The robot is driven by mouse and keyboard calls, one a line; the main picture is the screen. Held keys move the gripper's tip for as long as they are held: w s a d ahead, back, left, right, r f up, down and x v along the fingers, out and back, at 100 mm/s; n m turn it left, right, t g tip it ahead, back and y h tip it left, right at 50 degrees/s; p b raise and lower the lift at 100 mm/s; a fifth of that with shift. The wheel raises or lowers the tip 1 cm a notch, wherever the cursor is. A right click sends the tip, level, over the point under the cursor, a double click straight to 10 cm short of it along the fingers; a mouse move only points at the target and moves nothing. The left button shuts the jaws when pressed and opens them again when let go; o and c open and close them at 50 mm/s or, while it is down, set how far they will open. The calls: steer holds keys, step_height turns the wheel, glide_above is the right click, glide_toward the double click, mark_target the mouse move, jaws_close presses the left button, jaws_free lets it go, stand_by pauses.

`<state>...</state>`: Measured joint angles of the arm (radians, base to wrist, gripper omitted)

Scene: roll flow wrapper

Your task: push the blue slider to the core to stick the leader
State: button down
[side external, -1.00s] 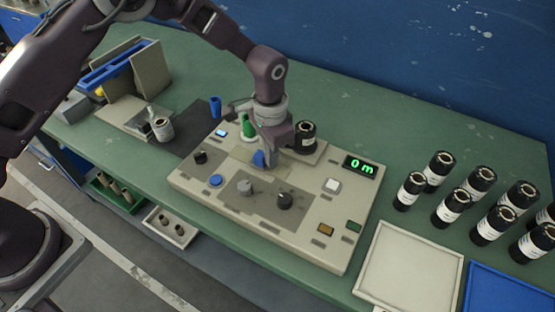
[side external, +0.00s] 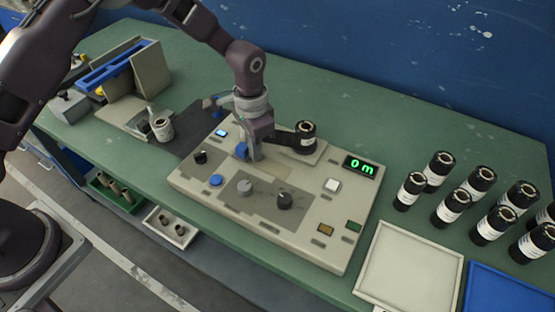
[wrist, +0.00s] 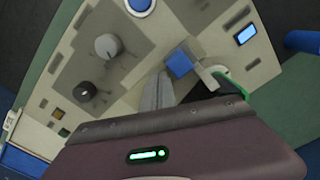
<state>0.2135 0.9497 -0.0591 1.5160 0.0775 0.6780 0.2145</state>
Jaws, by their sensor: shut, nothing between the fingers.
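The blue slider (side external: 241,150) stands on the beige machine panel, just left of my gripper (side external: 257,157). My gripper is shut and empty, its fingertips low over the panel. In the wrist view the slider (wrist: 180,63) is close beside my closed fingers (wrist: 160,88); I cannot tell whether they touch. A pale block lies beside the slider, near a green curved part (wrist: 234,84), likely the core, mostly hidden by my gripper. A dark strip, seemingly the leader (side external: 285,139), runs from the black roll (side external: 307,134) toward my gripper. Its far end is hidden.
The panel (side external: 215,202) carries dark and grey knobs, a blue button (side external: 216,180), and a green display (side external: 361,165) reading 0 m. Several black rolls (side external: 451,208) and a white tray (side external: 410,268) stand at the right. A holder with a blue bar (side external: 112,63) stands at the left.

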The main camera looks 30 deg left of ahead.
steer(key=shift+d, duration=0.4)
step_height(320, 180, up, 8)
stand_by(0.3)
steer(key=s+a+r+n+t, duration=0.2)
steer(key=s+a+r, duration=0.2)
steer(key=s+r, duration=0.45)
steer(key=s+a+r+n+t, duration=0.1)
steer(key=s+a+r, duration=0.4)
steer(key=r, duration=0.6)
steer(key=s+a+n+t, duration=0.2)
steer(key=s+a+n, duration=0.1)
steer(key=s, duration=1.2)
steer(key=shift+s+t, duration=0.2)
steer(key=shift+t, duration=0.1)
steer(key=c, duration=2.2)
jaws_free()
